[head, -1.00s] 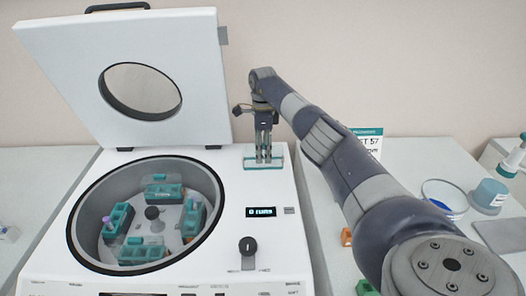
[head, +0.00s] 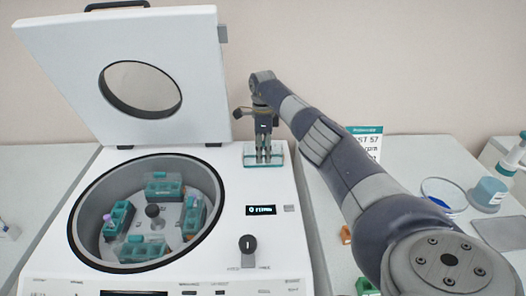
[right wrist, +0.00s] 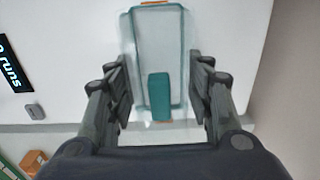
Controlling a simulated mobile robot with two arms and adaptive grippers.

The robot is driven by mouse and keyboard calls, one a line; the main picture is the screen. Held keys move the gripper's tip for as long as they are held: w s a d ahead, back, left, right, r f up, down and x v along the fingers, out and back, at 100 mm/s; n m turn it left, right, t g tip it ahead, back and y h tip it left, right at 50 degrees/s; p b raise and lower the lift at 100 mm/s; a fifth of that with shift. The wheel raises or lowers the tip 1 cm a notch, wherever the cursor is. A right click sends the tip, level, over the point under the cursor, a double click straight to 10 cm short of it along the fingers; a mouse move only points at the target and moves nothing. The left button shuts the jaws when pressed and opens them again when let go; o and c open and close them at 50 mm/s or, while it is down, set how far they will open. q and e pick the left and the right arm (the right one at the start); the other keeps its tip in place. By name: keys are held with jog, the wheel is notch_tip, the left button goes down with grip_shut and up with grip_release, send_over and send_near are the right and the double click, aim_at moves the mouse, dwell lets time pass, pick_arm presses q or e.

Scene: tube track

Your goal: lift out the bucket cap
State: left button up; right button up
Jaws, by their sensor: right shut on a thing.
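The bucket cap (head: 249,161) is a clear, teal-edged cover at the back right of the white centrifuge's top. In the right wrist view the cap (right wrist: 154,38) shows between the fingers, with a teal grip block (right wrist: 159,97) near its lower end. My right gripper (head: 264,157) points down and is shut on the cap; its fingers also show in the right wrist view (right wrist: 161,88). I cannot tell whether the cap touches the surface below. Several teal buckets (head: 163,186) sit in the open centrifuge bowl around a dark hub (head: 152,211). My left gripper is not in view.
The centrifuge lid (head: 195,75) stands open at the back left. A display (head: 261,210) and a dark knob (head: 247,245) are on its top. On the right table are a dish (head: 443,193), a blue-grey jar (head: 488,194) and a sign (head: 367,143).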

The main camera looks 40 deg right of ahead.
notch_tip(320, 180, up, 3)
jog(key=shift+r+b, duration=0.2)
jog(key=shift+b, duration=0.6)
jog(key=shift+s+a, duration=0.75)
jog(key=shift+a, duration=0.1)
jog(key=s+a+r+b, duration=0.1)
jog(key=s+a+b, duration=0.3)
jog(key=s+a, duration=0.4)
jog(key=shift+s+a+r, duration=0.25)
jog(key=shift+s+a, duration=0.15)
jog(key=shift+a, duration=0.85)
jog(key=shift+r, duration=0.1)
jog(key=shift+r+p, duration=2.2)
jog(key=shift+r, duration=0.2)
